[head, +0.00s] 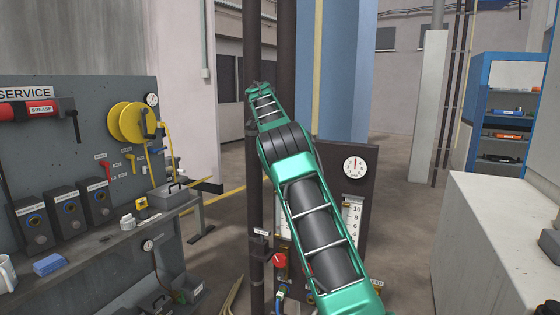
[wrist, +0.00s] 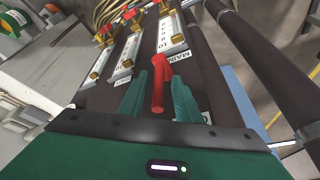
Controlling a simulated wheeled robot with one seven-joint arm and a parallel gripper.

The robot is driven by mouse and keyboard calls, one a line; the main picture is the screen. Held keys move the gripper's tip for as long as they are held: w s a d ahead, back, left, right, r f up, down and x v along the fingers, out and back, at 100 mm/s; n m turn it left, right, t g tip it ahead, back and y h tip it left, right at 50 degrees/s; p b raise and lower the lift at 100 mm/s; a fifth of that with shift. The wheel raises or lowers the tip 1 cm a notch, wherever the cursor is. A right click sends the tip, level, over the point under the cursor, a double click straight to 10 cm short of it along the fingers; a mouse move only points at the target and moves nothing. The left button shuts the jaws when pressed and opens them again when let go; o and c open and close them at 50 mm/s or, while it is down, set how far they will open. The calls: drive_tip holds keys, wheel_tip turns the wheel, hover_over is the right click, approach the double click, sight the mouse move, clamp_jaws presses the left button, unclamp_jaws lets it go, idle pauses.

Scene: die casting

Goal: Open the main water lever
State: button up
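The red main water lever (wrist: 158,88) shows in the wrist view, beside a white label reading "MAIN" (wrist: 180,57) on a dark panel. My gripper (wrist: 158,92) is open, with one green finger on each side of the lever. Gaps show between the lever and both fingers, and I see no clear contact. The lever's far end is partly hidden by the parts around it. In the head view my green arm crosses the dark water panel (head: 366,150), and I can make out neither my gripper nor this lever there.
Flow meters with brass fittings (wrist: 172,30) stand close to the lever, along with a dark pipe (wrist: 225,75). In the head view the panel carries a round gauge (head: 354,167) and a red knob (head: 280,259). A service bench (head: 110,243) is left, a pale counter (head: 500,235) right.

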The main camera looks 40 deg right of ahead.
drive_tip(key=a+r, duration=0.4)
drive_tip(key=a, duration=0.9)
drive_tip(key=shift+s+a, duration=0.15)
drive_tip(key=shift+a, duration=0.15)
idle(0.4)
drive_tip(key=shift+d+r, duration=0.1)
drive_tip(key=shift+r, duration=0.05)
